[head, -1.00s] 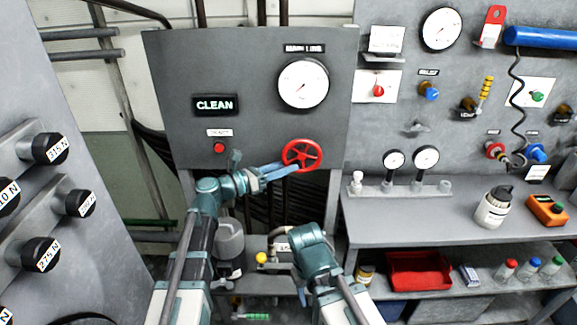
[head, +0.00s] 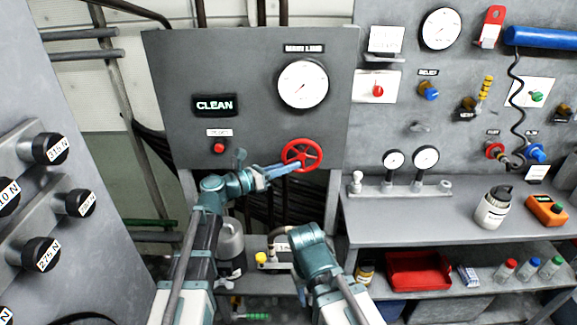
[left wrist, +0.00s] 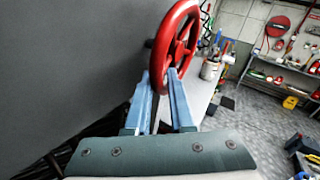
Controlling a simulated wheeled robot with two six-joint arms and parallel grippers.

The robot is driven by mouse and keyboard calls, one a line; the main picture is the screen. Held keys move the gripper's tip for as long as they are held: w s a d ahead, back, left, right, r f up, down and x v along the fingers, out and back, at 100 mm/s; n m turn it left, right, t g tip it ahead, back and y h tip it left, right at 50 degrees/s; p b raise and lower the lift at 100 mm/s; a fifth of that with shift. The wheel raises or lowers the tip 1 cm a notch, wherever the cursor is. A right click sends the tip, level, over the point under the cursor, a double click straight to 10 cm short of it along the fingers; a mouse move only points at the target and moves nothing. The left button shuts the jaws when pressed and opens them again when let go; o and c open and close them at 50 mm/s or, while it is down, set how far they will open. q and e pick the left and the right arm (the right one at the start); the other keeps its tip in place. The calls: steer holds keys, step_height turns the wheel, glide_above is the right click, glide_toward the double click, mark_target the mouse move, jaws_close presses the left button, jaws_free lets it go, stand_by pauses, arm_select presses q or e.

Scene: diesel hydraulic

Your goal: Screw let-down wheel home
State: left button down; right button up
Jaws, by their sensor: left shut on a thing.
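The red let-down wheel (head: 302,155) sits on the lower right of the grey panel, under the main line gauge (head: 303,83). My left gripper (head: 296,166) reaches it from the left and is shut on the lower part of its rim. In the left wrist view the wheel (left wrist: 176,40) stands nearly edge-on, and the two blue fingers (left wrist: 160,76) lie one on either side of its lower rim. The wheel's stem is mostly hidden. My right arm is low in the middle of the head view; its fingers do not show.
A CLEAN sign (head: 215,105) and a red button (head: 219,148) are on the same panel. Black hoses hang below it. A bench (head: 440,222) with small gauges and a white bottle (head: 493,207) stands at right. Black knobs (head: 50,149) line the left side.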

arm_select(q)
steer(key=shift+a+r+p, duration=0.1)
steer(key=shift+r+p, duration=0.1)
steer(key=shift+p, duration=0.15)
steer(key=y+p, duration=0.1)
steer(key=p, duration=0.2)
steer(key=r+m+g+y+p, duration=0.1)
steer(key=p, duration=0.2)
steer(key=shift+w+a+r+y+p, duration=0.1)
steer(key=shift+a+r+y+p, duration=0.2)
steer(key=shift+a, duration=0.05)
steer(key=shift+m+y+p, duration=0.3)
steer(key=shift+p, duration=0.2)
steer(key=shift+a+f, duration=0.1)
steer(key=shift+f, duration=0.1)
steer(key=c, duration=0.8)
jaws_free()
steer(key=shift+c, duration=0.2)
steer(key=shift+r, duration=0.1)
